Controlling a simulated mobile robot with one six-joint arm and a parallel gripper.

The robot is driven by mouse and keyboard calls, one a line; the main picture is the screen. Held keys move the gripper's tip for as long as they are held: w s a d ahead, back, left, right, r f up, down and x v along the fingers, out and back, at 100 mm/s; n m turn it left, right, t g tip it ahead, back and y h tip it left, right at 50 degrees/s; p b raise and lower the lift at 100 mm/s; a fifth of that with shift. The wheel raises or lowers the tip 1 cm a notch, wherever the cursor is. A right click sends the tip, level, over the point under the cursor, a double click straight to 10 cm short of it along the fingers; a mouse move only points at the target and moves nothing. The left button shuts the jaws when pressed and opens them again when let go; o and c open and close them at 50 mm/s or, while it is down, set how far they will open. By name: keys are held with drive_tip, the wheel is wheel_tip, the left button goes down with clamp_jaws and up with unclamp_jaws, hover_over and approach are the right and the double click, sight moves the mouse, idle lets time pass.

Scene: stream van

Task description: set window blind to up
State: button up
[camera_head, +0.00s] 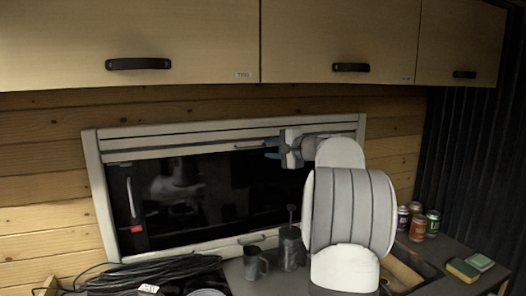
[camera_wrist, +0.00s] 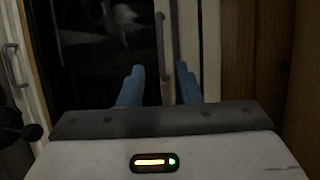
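The window (camera_head: 200,190) has a pale frame and dark glass. The blind (camera_head: 180,147) shows as a pale bar across the top, with a small handle (camera_head: 250,146) on it; the glass below is uncovered. My gripper (camera_head: 271,149) is level with this bar, just right of the handle. In the wrist view my gripper (camera_wrist: 159,72) has its two blue fingers apart and nothing held between them. The handle (camera_wrist: 160,45) shows ahead between the fingers; contact cannot be told. A second handle (camera_head: 252,239) sits on the lower frame, and it also shows in the wrist view (camera_wrist: 12,65).
Wooden cupboards (camera_head: 340,30) hang above the window. On the counter below stand a dark mug (camera_head: 255,263), a dark pot (camera_head: 291,250), coiled cable (camera_head: 150,272), several cans (camera_head: 417,226) and sponges (camera_head: 463,269). A dark curtain (camera_head: 465,150) hangs at right.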

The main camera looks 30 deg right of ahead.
drive_tip(key=s+a+f+n+g, duration=0.3)
drive_tip(key=s+a+f, duration=0.15)
drive_tip(key=a, duration=0.45)
drive_tip(key=s+a+f+n+g, duration=0.25)
drive_tip(key=s+a, duration=0.25)
drive_tip(key=a, duration=0.3)
drive_tip(key=s+a+f+n+g, duration=0.3)
drive_tip(key=s+a+f, duration=0.15)
drive_tip(key=a, duration=0.45)
drive_tip(key=s+a+f+n+g+h, duration=0.2)
drive_tip(key=s+f+n, duration=0.2)
drive_tip(key=s, duration=0.6)
drive_tip(key=s+a+f+n+g+h, duration=0.1)
drive_tip(key=s+a+f+n+g, duration=0.1)
drive_tip(key=s+f, duration=0.7)
drive_tip(key=shift+s+a+n+h, duration=0.4)
drive_tip(key=shift+s+n, duration=0.45)
drive_tip(key=shift+s, duration=0.35)
